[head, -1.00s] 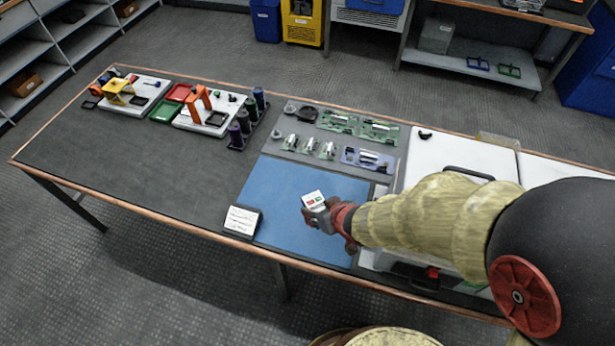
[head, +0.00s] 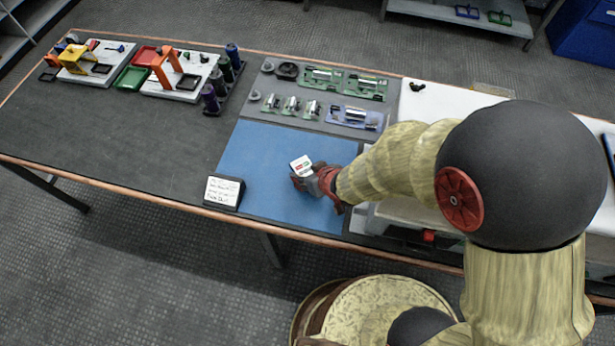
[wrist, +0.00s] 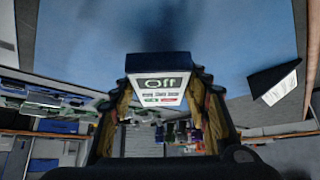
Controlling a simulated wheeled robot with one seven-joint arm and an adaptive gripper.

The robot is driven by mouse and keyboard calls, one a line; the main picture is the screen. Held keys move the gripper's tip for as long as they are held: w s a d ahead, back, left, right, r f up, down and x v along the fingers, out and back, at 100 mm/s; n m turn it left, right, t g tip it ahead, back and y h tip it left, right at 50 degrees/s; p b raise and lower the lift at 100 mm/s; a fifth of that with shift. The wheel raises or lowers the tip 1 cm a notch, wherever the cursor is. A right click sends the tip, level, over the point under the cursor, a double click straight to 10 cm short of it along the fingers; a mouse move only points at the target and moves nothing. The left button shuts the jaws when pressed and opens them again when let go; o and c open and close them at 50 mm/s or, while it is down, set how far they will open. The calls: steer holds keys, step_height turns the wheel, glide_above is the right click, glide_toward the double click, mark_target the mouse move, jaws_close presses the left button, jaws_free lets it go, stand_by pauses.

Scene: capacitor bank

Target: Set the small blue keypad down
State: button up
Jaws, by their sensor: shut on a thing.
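The small blue keypad (wrist: 160,88) shows in the wrist view as a dark blue body with a white face. The face reads "Off" and has small green and red marks. My gripper (head: 308,173) is shut on it, with one finger on each side in the wrist view. In the head view the keypad (head: 301,163) is over the blue mat (head: 262,155), its white face turned up. I cannot tell whether it touches the mat. The fingers hide its sides.
A tilted white card (head: 223,190) stands by the mat's front left corner. Green boards (head: 325,78) and a blue board (head: 355,117) lie behind the mat. Dark cylinders (head: 217,85) stand farther left.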

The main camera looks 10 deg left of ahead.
steer(key=shift+f, duration=0.45)
steer(key=shift+f+b, duration=0.4)
steer(key=shift+f, duration=0.1)
steer(key=shift+f, duration=0.1)
steer(key=o, duration=1.3)
steer(key=shift+f, duration=0.1)
steer(key=shift+c, duration=0.2)
steer(key=shift+o, duration=0.3)
